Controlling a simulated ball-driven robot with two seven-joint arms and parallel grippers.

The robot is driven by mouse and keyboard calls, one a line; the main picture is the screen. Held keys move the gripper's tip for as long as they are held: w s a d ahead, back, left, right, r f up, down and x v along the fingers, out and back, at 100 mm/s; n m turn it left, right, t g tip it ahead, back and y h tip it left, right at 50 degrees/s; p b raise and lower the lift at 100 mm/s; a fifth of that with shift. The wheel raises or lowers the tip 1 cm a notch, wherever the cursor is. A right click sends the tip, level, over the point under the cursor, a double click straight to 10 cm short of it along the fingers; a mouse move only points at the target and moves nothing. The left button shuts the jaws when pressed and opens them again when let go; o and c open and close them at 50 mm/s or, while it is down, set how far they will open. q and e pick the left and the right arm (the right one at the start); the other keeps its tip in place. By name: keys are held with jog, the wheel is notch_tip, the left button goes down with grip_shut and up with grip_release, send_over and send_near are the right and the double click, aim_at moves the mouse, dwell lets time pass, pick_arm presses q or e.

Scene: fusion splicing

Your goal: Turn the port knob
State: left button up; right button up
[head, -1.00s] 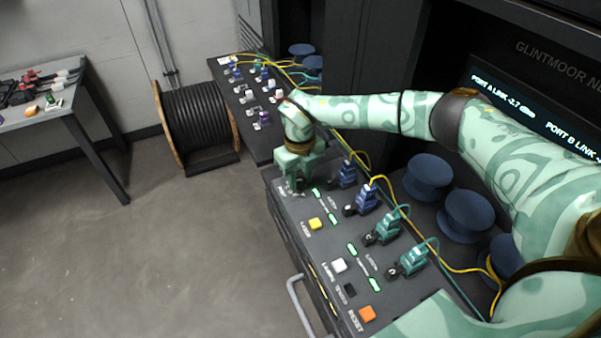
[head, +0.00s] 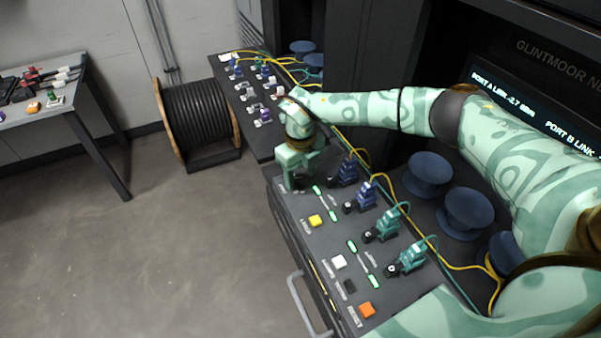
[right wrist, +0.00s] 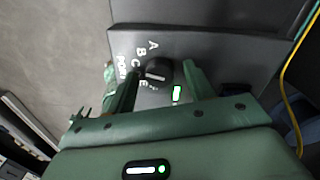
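The port knob (right wrist: 158,71) is a round black knob with a white pointer mark, on the dark sloped panel in the right wrist view. White letters, including A, B and C, curve around its left side. My right gripper (right wrist: 160,69) is open, one finger on each side of the knob, with a visible gap to it. In the head view my right gripper (head: 298,184) is over the panel's far left end and hides the knob. My left gripper is not in view.
The panel has a yellow button (head: 315,221), a white button (head: 339,262), an orange button (head: 366,310) and green lights (head: 351,246). Blue and teal connectors (head: 386,225) with cables stand right of the gripper. Blue spools (head: 465,213) stand behind. A green light (right wrist: 177,93) is beside the knob.

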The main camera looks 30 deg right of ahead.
aim_at(301, 178)
jog(key=shift+r, duration=0.1)
notch_tip(301, 178, up, 16)
jog(key=p, duration=1.4)
